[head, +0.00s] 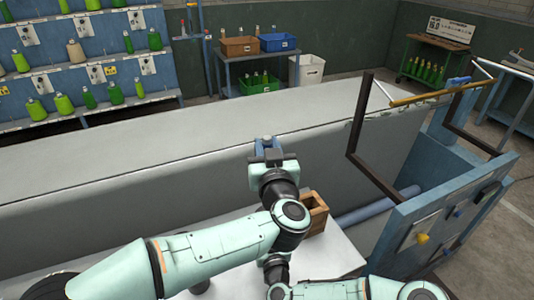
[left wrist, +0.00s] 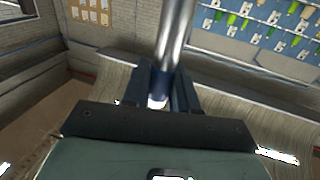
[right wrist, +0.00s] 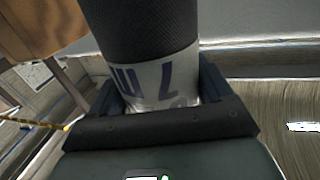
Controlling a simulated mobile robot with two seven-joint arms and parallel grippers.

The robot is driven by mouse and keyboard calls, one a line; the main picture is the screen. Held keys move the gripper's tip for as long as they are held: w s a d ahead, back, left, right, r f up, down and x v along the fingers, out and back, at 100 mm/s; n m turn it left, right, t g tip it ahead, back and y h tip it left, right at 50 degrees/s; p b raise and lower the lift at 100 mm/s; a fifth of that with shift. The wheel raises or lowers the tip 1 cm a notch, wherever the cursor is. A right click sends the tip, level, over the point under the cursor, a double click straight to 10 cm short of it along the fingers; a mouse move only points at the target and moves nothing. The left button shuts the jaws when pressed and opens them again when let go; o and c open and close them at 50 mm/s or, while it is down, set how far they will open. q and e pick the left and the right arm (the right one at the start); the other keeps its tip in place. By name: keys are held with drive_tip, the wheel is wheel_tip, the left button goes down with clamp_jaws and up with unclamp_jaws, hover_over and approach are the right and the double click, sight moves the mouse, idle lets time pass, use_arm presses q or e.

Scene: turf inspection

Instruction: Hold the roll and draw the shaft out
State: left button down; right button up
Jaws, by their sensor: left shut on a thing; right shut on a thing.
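My left gripper (head: 267,150) is raised above the white table in the head view. In the left wrist view it (left wrist: 160,95) is shut on the shaft (left wrist: 176,35), a shiny metal rod with a dark blue part between the fingers. My right gripper (right wrist: 160,95) is shut on the roll (right wrist: 140,30) in the right wrist view. The roll is dark and textured, with a white printed band (right wrist: 155,85) between the fingers. The roll and right gripper are not clear in the head view. I cannot tell whether shaft and roll still touch.
An open wooden box (head: 313,210) stands on the white table (head: 335,262) beside my left arm. A long grey machine bed (head: 200,150) runs behind, with a blue frame (head: 445,225) at the right. A shelf wall with green bottles (head: 80,70) is at the far left.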

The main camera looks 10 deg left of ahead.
use_arm(q)
drive_tip(key=shift+r, duration=5.7)
use_arm(e)
drive_tip(key=o, duration=1.5)
